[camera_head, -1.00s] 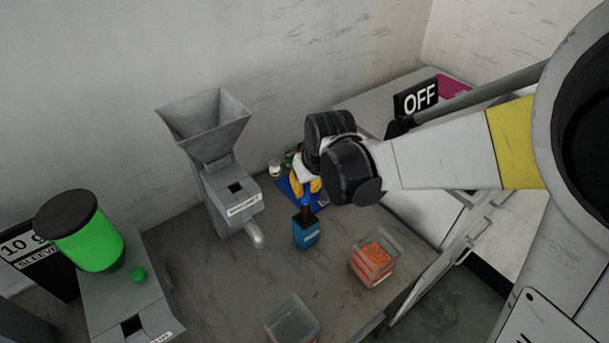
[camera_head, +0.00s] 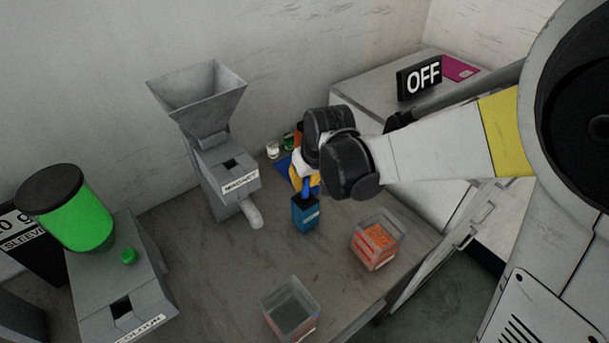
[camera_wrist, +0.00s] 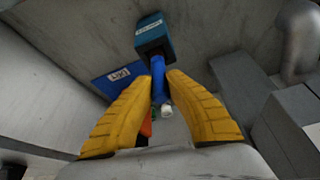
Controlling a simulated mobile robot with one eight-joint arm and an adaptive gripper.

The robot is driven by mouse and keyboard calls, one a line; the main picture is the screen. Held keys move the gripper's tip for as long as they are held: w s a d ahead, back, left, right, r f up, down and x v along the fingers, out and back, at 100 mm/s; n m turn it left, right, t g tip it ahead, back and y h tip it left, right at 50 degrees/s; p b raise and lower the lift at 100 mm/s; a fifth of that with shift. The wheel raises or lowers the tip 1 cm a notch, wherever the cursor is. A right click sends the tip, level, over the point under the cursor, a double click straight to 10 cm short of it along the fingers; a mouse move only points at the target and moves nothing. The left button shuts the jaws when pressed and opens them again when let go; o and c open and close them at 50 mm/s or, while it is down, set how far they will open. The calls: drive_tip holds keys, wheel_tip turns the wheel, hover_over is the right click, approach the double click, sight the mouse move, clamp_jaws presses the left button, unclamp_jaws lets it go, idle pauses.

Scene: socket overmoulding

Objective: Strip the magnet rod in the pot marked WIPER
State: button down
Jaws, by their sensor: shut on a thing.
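The magnet rod's blue handle (camera_head: 309,189) is held between the yellow fingers of my gripper (camera_head: 306,180). In the wrist view my gripper (camera_wrist: 161,76) is shut on the handle (camera_wrist: 160,92). The rod points down into a small blue pot (camera_head: 305,216) with a pale label, standing upright on the bench. The handle's lower end is at the pot's mouth, and the rod's shaft is hidden inside. The pot also shows in the wrist view (camera_wrist: 153,37); its label is too small to read surely.
A grey hopper machine (camera_head: 222,165) with a spout stands left of the pot. A clear box of orange pieces (camera_head: 373,257) is to its right, and another clear box (camera_head: 289,314) is in front. A labelled blue mat (camera_wrist: 115,77) lies behind. An OFF sign (camera_head: 419,77) is at back right.

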drive_tip(key=shift+f, duration=0.45)
